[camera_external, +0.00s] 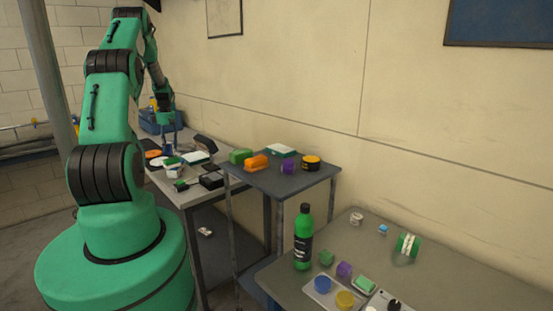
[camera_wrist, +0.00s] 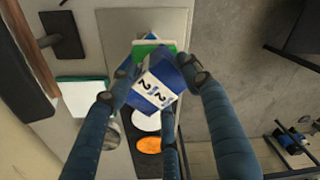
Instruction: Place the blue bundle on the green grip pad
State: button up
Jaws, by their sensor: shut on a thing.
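The blue bundle (camera_wrist: 155,84), with a white band marked "2", is held between the fingers of my gripper (camera_wrist: 152,88) in the wrist view. My gripper (camera_external: 167,138) is shut on it above the left table in the external view, where the bundle (camera_external: 168,149) is small and partly covered by the fingers. A green piece (camera_wrist: 148,49), possibly the green grip pad, shows just beyond the bundle and is partly hidden by it. A small green thing (camera_external: 173,160) also shows close by the bundle in the external view. I cannot tell whether bundle and green piece touch.
An orange disc (camera_wrist: 149,145) and a white disc (camera_wrist: 146,120) lie near the bundle. A white, green-edged box (camera_wrist: 82,95) and a dark block (camera_wrist: 62,34) stand to the left. The higher grey stand (camera_external: 290,181) holds several items. The table edge is close on the wrist view's right.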

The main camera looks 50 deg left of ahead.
aim_at(169, 150)
jog(key=shift+f+p, duration=0.4)
jog(key=shift+f, duration=1.35)
jog(key=shift+f, duration=0.15)
jog(key=o, duration=1.3)
jog(key=shift+c, duration=0.2)
jog(key=r, duration=0.4)
jog(key=r+b, duration=0.1)
jog(key=r, duration=0.7)
jog(key=shift+w+d+r+b, duration=0.15)
jog(key=shift+w+d+b, duration=0.05)
jog(key=shift+w+b, duration=0.1)
